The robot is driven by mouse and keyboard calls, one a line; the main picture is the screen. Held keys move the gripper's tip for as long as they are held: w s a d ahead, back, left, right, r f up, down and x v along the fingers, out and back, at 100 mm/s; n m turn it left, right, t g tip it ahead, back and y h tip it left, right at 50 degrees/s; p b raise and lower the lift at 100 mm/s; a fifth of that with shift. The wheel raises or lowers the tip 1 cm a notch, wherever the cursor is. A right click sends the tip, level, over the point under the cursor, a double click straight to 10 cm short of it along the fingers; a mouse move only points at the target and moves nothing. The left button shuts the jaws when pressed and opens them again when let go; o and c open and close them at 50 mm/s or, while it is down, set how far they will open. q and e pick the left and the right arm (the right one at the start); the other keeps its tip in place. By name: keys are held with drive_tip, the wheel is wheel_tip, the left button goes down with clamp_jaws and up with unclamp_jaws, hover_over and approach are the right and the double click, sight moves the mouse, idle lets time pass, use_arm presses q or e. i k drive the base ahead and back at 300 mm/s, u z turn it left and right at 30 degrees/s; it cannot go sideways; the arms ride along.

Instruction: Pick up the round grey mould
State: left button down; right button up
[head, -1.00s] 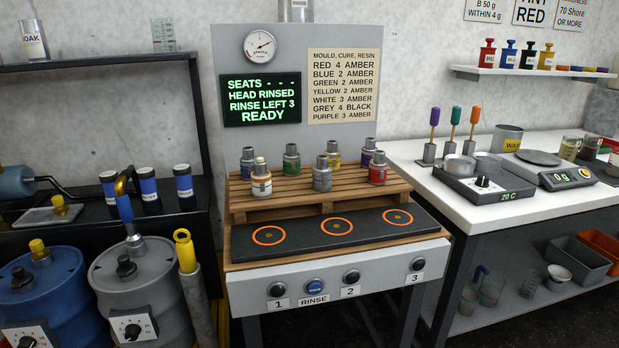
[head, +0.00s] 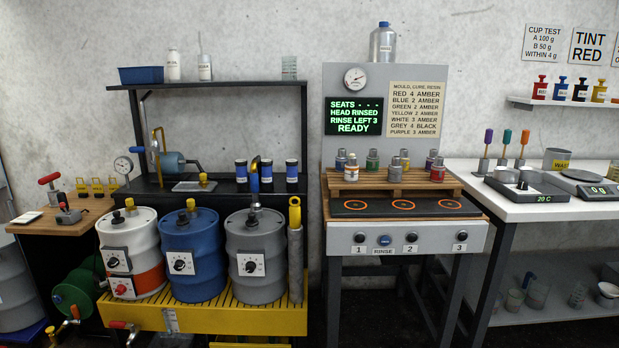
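The grey mould (head: 395,172) is a small round grey pot with a narrower top. It stands upright in the front row on the wooden pallet (head: 352,187), between the white mould (head: 351,173) and the red mould (head: 437,173). Behind it stand blue (head: 340,160), green (head: 372,160), yellow (head: 405,160) and purple (head: 431,158) moulds. Neither of my grippers shows in the head view.
In front of the pallet is a dark plate with three empty orange-ringed seats (head: 403,205). Three drums stand left on a yellow grated stand (head: 215,318). A white bench (head: 520,210) with a hot plate and scale is at right. Dark floor lies below the station.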

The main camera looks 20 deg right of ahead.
sight(395, 173)
drive_tip(key=z, duration=0.05)
drive_tip(key=i, duration=1.1)
drive_tip(key=z, duration=0.5)
